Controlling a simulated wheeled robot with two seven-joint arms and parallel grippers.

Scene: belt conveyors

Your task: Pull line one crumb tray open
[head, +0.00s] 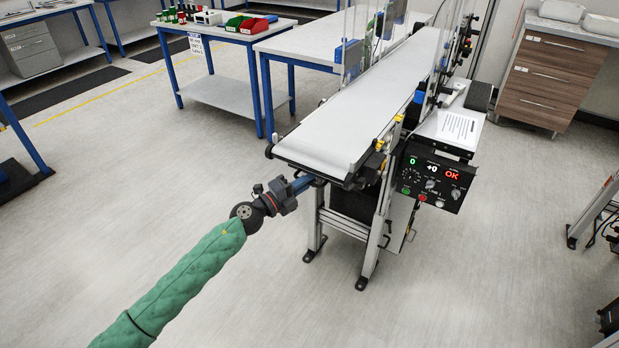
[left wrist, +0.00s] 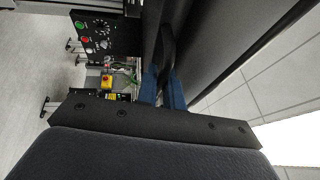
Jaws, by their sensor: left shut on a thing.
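The line one conveyor (head: 350,100) stands in the middle of the head view, its near end towards me. My left gripper (head: 303,184) reaches in from the left and meets the conveyor just under the belt's near end. In the left wrist view, its blue fingers (left wrist: 165,92) are shut on a black bar-like handle (left wrist: 168,55) beside a long dark panel (left wrist: 215,35). I take this to be the crumb tray's handle. In the head view, the tray is hidden under the belt and behind the gripper, so I cannot tell how far out it is. My right gripper is not in view.
Metal legs (head: 375,235) stand below the belt. A blue-legged table (head: 215,40) with bins is behind left. The floor in front is clear.

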